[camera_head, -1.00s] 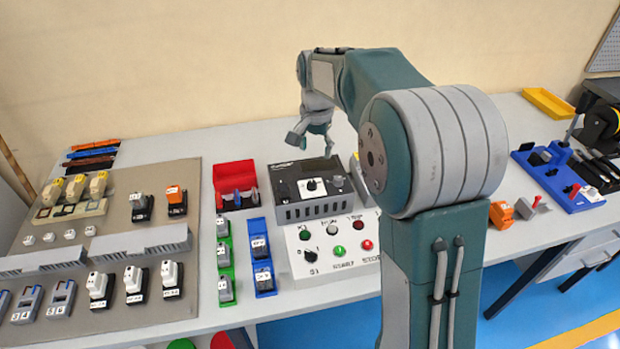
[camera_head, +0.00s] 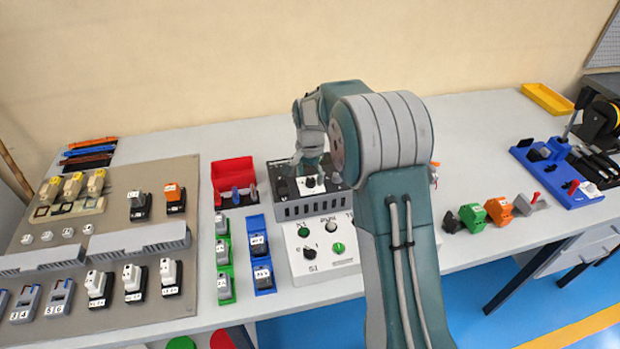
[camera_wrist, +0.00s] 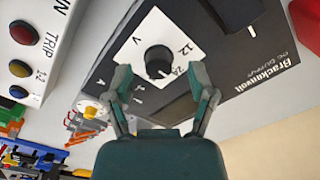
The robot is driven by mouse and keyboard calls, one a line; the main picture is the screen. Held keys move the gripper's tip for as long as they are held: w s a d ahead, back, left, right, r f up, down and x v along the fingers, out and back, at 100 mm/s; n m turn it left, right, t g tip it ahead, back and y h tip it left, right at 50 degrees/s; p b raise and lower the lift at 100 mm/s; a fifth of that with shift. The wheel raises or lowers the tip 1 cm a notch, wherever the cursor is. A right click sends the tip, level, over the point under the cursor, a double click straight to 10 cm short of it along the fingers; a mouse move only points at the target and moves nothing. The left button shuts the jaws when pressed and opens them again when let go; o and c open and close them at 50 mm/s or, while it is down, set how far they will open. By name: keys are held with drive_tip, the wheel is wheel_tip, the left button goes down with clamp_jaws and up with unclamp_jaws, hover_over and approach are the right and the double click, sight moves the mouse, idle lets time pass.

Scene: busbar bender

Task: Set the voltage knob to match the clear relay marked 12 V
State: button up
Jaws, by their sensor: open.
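The voltage knob (camera_wrist: 158,60) is black and round on a white plate marked V, 12 and 24; its pointer side faces the 24 end. It also shows small in the head view (camera_head: 310,182), on top of the dark supply box (camera_head: 312,209). My gripper (camera_wrist: 161,88) is open and empty, its fingers spread to either side of the knob, apart from it as far as I can tell. In the head view my gripper (camera_head: 308,165) hangs low just above the box. A greyish see-through-looking relay (camera_head: 138,203) stands on the left board beside an orange one; its marking is unreadable.
A white control box (camera_head: 318,264) with buttons stands in front of the supply box. A red bin (camera_head: 233,173) and green and blue rails of relays stand to its left. My arm hides part of the bench.

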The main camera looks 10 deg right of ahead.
drive_tip(key=shift+f, duration=0.6)
drive_tip(key=shift+c, duration=0.3)
clamp_jaws()
drive_tip(key=shift+n, duration=0.4)
drive_tip(key=n, duration=0.5)
drive_tip(key=shift+n, duration=0.3)
drive_tip(key=n, duration=0.5)
drive_tip(key=shift+d, duration=0.1)
drive_tip(key=shift+n, duration=0.4)
